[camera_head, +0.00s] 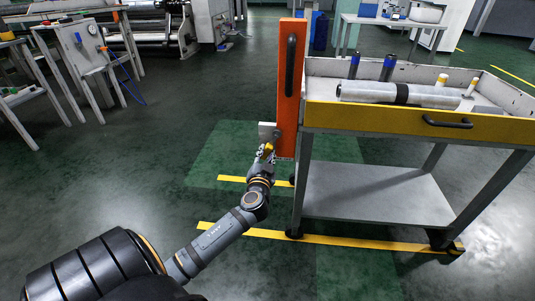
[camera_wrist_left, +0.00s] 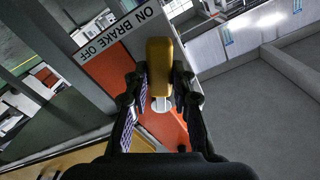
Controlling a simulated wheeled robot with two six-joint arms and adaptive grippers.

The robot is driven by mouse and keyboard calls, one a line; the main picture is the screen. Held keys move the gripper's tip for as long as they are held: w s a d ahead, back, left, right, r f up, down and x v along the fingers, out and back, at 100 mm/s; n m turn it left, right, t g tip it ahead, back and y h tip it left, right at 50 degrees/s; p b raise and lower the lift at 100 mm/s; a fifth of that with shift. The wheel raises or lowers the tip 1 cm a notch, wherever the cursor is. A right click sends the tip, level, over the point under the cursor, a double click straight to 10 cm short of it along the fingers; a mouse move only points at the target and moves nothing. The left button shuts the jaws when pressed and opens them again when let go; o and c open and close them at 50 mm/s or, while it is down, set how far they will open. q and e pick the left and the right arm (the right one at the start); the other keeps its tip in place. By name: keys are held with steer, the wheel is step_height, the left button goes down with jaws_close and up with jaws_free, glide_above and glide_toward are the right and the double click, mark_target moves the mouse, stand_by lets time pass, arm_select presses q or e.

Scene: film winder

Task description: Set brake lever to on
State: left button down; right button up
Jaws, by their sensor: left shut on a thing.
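The brake lever has a yellow grip (camera_wrist_left: 160,60) on a pale stem. It stands out from an orange panel (camera_head: 288,88) on the cart's left end; its yellow also shows in the head view (camera_head: 268,150). A grey plate (camera_wrist_left: 117,33) marked ON, BRAKE and OFF lies beside it in the wrist view. My left gripper (camera_head: 265,157) is at the panel's lower part, its two dark fingers on either side of the lever, shut on it. I cannot tell which mark the lever points to. My right gripper is in neither view.
A black handle (camera_head: 291,65) runs up the orange panel. A lower shelf (camera_head: 375,195) is empty. The floor left of the cart is clear.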

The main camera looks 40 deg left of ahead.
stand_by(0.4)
arm_select(q)
steer(key=c, duration=1.1)
jaws_free()
steer(key=shift+s, duration=0.1)
steer(key=v, duration=1.2)
steer(key=shift+a, duration=0.1)
